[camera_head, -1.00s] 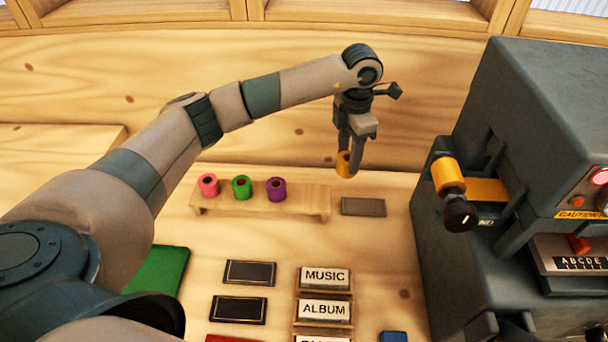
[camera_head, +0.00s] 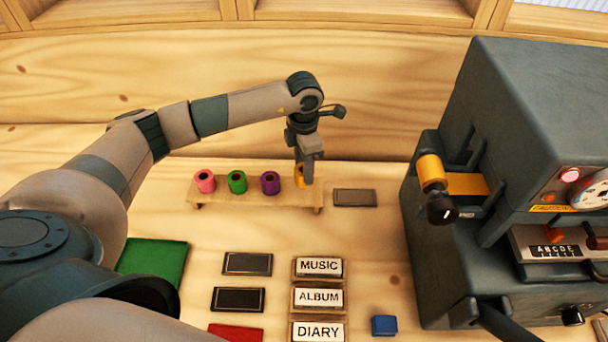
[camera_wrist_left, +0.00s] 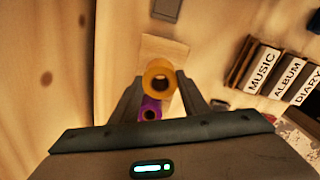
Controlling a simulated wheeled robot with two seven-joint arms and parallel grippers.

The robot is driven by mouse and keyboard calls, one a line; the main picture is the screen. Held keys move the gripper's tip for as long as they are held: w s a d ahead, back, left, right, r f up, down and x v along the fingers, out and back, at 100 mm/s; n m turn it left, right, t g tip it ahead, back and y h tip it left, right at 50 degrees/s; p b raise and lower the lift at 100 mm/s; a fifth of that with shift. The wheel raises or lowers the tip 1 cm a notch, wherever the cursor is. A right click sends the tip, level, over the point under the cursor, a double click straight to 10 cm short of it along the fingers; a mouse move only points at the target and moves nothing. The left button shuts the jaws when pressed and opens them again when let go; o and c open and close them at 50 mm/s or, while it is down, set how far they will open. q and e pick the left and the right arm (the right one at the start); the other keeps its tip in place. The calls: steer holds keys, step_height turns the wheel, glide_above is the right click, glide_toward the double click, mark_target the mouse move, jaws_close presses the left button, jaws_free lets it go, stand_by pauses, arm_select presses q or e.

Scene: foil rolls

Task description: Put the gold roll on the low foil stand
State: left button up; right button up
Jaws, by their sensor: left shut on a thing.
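The gold roll (camera_head: 299,175) is upright between the fingers of my left gripper (camera_head: 305,176), which is shut on it. It is over the right end of the low wooden foil stand (camera_head: 230,197); whether its base touches the top I cannot tell. Pink (camera_head: 204,181), green (camera_head: 237,182) and purple (camera_head: 270,183) rolls stand in a row on the stand to its left. In the left wrist view the gold roll (camera_wrist_left: 160,77) sits between the fingertips, with the purple roll (camera_wrist_left: 151,109) just behind it. My right gripper is not in view.
A flat grey block (camera_head: 354,198) lies right of the stand. Label plates, dark plates and a green pad (camera_head: 153,262) lie in front.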

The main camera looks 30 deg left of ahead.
arm_select(q)
step_height(320, 180, down, 3)
steer(key=shift+s+r+p, duration=0.1)
steer(key=shift+r+p, duration=0.1)
steer(key=shift+p, duration=0.6)
steer(key=shift+f, duration=0.6)
steer(key=shift+f, duration=0.2)
steer(key=o, duration=1.1)
steer(key=shift+o, duration=0.2)
steer(key=shift+r, duration=0.1)
